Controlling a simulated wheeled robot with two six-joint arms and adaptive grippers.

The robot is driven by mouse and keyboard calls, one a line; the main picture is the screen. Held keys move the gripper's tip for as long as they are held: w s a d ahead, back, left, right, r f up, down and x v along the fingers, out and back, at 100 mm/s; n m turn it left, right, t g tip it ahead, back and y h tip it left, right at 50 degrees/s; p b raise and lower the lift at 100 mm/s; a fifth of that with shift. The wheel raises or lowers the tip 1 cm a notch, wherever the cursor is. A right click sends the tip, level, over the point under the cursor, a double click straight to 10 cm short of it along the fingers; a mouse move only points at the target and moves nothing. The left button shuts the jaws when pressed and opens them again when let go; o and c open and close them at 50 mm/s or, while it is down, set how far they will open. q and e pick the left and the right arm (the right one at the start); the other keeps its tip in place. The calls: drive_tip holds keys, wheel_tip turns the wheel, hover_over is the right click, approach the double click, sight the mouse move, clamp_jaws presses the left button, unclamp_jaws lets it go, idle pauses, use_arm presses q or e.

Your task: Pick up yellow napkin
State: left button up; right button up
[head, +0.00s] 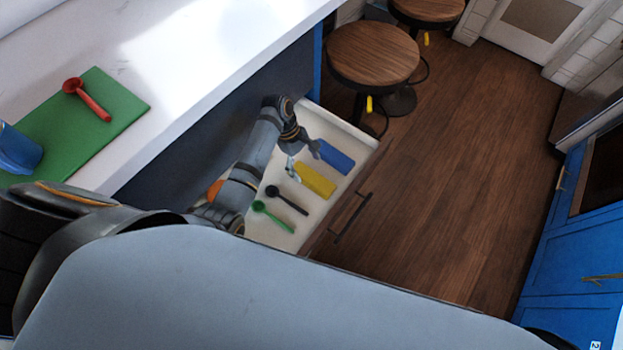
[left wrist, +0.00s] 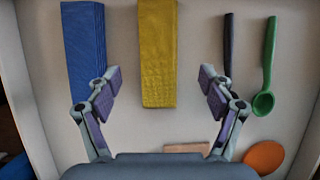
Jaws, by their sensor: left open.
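The yellow napkin (head: 315,178) lies flat in an open drawer, between a blue napkin (head: 336,157) and a black spoon (head: 287,200). In the left wrist view, the yellow napkin (left wrist: 158,55) runs down from the top edge, and its near end lies between and ahead of my fingertips. My left gripper (head: 303,160) is open and empty over the drawer; in the left wrist view its fingers (left wrist: 158,88) are spread wider than the napkin. The left finger overlaps the blue napkin (left wrist: 83,45) in that view. My right gripper is not in view.
The drawer (head: 362,141) also holds a green spoon (head: 273,216) and an orange round thing (left wrist: 263,157). A white counter (head: 190,50) with a green mat (head: 110,110) and a red scoop (head: 92,101) stands at left. Wooden stools (head: 372,54) are beyond the drawer.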

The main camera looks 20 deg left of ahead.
sight(314, 180)
use_arm(q)
drive_tip(key=shift+s+d+f, duration=0.1)
drive_tip(key=shift+d+f, duration=0.15)
drive_tip(key=shift+f, duration=0.4)
drive_tip(key=x, duration=0.4)
drive_tip(key=shift+f, duration=0.3)
drive_tip(key=c, duration=1.2)
drive_tip(key=shift+r, duration=0.1)
drive_tip(key=shift+r+p, duration=0.3)
drive_tip(key=shift+r, duration=0.15)
wheel_tip(314, 180, up, 3)
drive_tip(key=p, duration=0.3)
drive_tip(key=s+d+r+p, duration=0.1)
drive_tip(key=s+r+p, duration=0.3)
drive_tip(key=s+p, duration=0.3)
drive_tip(key=s+d+r+p, duration=0.1)
drive_tip(key=s+r+p, duration=0.4)
drive_tip(key=p, duration=0.9)
drive_tip(key=shift+s+d+p, duration=0.25)
drive_tip(key=shift+s+p, duration=0.05)
drive_tip(key=shift+s, duration=0.55)
